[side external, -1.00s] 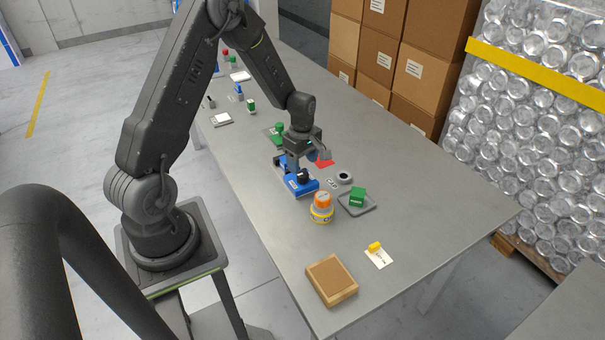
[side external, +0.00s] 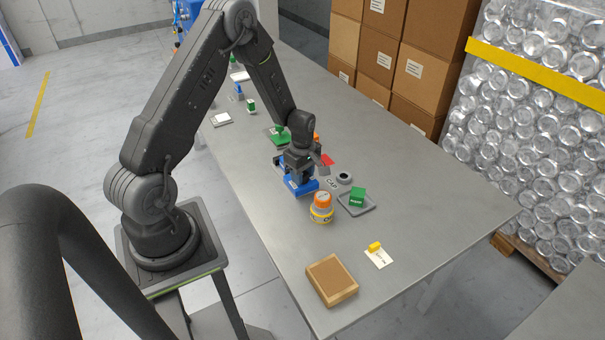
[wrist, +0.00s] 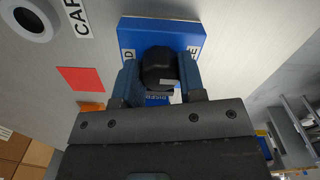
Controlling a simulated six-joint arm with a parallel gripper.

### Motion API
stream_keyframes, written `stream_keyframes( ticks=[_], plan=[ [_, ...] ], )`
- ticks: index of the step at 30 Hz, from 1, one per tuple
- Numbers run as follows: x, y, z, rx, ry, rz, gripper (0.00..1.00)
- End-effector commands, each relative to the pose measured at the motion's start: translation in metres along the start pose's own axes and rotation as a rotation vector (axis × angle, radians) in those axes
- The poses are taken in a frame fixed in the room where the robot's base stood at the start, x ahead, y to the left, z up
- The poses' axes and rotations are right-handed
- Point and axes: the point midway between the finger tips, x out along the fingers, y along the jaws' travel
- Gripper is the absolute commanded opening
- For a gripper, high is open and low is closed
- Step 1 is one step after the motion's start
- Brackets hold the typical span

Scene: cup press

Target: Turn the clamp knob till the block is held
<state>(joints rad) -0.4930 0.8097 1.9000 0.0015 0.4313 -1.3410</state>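The blue clamp (side external: 302,188) stands on the grey table, partly hidden under my gripper in the side view. In the wrist view its blue body (wrist: 128,38) lies at top centre, with lettering partly covered. Its black knob (wrist: 159,66) is between my two fingers. My gripper (wrist: 160,78) is down around the knob, with a finger against each side and no gap showing. In the side view my gripper (side external: 299,174) is directly over the clamp. I cannot make out the block or whether the clamp touches it.
An orange-lidded jar (side external: 321,208) stands close in front of the clamp. A grey ring (side external: 344,178), a red patch (side external: 327,160) and a green block on a tray (side external: 357,197) are to the right. A green item (side external: 278,136) stands behind.

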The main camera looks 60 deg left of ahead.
Motion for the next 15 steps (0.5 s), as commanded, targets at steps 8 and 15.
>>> stream_keyframes(
  ticks=[8,15],
  plan=[
    [-0.0003,0.0002,0.0,0.0,0.0,0.001,0.13],
    [-0.0003,0.0002,0.0,0.036,0.0,0.001,0.13]
  ],
)
